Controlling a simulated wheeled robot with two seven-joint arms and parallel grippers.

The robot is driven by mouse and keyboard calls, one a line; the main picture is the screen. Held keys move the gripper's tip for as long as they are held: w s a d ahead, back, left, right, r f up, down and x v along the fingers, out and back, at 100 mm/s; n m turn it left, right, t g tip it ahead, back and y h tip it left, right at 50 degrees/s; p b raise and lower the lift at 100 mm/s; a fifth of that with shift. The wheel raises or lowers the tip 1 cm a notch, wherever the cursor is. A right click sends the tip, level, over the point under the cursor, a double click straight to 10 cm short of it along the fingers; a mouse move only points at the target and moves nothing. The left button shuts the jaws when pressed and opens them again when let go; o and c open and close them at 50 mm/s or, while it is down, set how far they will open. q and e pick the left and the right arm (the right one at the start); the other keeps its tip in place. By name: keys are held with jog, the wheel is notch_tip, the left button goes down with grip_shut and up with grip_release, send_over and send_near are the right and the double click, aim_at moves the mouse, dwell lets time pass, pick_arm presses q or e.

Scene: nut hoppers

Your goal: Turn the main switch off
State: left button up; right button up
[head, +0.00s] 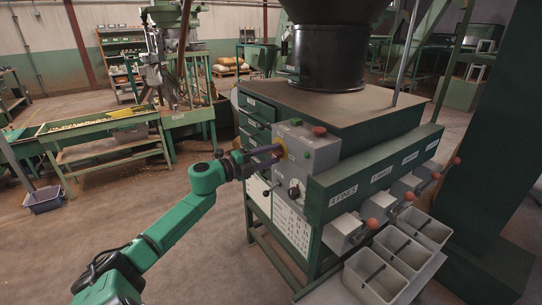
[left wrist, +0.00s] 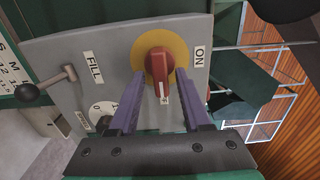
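The main switch is a red rotary knob on a yellow disc (left wrist: 160,50), set in a grey control panel (head: 308,158). In the left wrist view, the knob's bar with a white mark points down the picture, away from the side where the ON label (left wrist: 200,56) sits. In the head view, the yellow disc (head: 282,146) shows just past my left gripper (head: 270,152). The gripper's two purple fingers (left wrist: 160,78) are apart, one on each side of the knob's bar. I cannot tell whether they touch it. My right gripper is not in view.
The FILL lever with a black ball (left wrist: 30,93) and a small black knob (left wrist: 104,124) are close to the left in the wrist view. Hopper levers with orange balls (head: 373,224) and grey bins (head: 386,268) stand at right.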

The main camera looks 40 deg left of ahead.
pick_arm(q)
jog(key=shift+s, duration=0.15)
jog(key=b+v, duration=0.1)
jog(key=v, duration=1.3)
jog(key=shift+s, duration=0.2)
